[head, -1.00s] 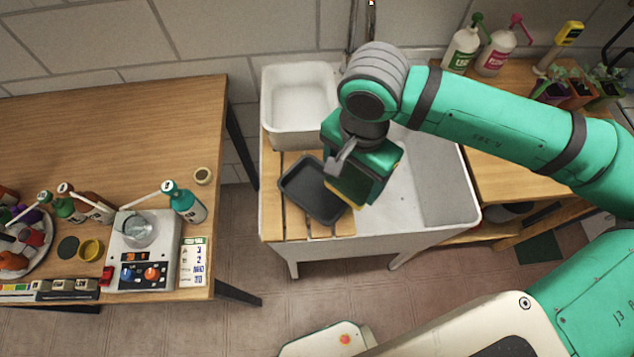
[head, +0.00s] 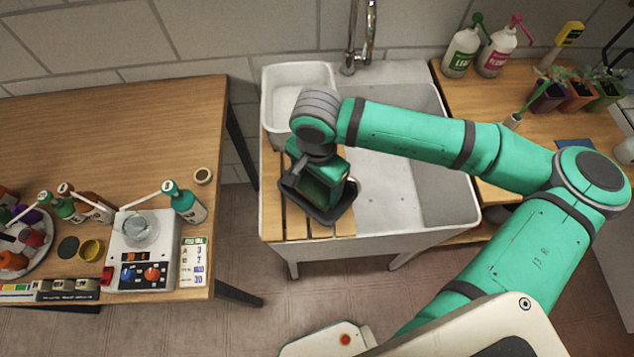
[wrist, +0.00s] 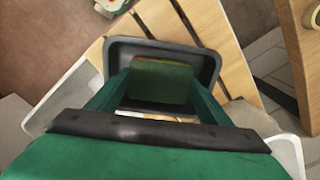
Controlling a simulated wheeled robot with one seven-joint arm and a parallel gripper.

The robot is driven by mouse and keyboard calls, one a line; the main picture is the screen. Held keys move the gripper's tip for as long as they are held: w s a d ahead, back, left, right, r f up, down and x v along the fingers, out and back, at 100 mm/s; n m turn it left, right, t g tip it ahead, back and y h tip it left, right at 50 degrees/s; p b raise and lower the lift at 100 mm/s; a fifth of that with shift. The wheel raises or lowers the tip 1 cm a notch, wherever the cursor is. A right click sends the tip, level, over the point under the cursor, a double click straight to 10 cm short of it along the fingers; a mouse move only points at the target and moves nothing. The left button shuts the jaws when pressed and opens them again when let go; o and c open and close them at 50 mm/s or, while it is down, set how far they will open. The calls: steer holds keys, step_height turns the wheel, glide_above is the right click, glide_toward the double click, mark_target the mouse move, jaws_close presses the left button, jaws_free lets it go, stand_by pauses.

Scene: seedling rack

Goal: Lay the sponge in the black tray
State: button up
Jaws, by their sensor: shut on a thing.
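The black tray (head: 344,207) lies on the slatted wooden board at the left part of the sink. In the wrist view, the tray (wrist: 206,66) shows behind the sponge. My gripper (head: 318,195) is over the tray, pointing down. It also shows in the wrist view (wrist: 160,92), with its fingers on both sides of the sponge (wrist: 160,80), a green block with a brownish edge. My gripper is shut on the sponge. The sponge appears inside the tray's outline; I cannot tell whether it touches the tray floor. In the head view my gripper mostly hides the sponge.
A white basin (head: 298,75) stands behind the tray. The open sink (head: 390,200) is to the right, with a tap (head: 350,50) at the back. The wooden table (head: 110,130) at left holds bottles and a scale (head: 140,255). Bottles and potted seedlings stand on the right bench.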

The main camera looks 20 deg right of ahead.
mark_target(317, 187)
steer(key=shift+f, duration=0.15)
steer(key=o, duration=1.1)
step_height(317, 187, up, 12)
steer(key=shift+r, duration=0.2)
stand_by(0.4)
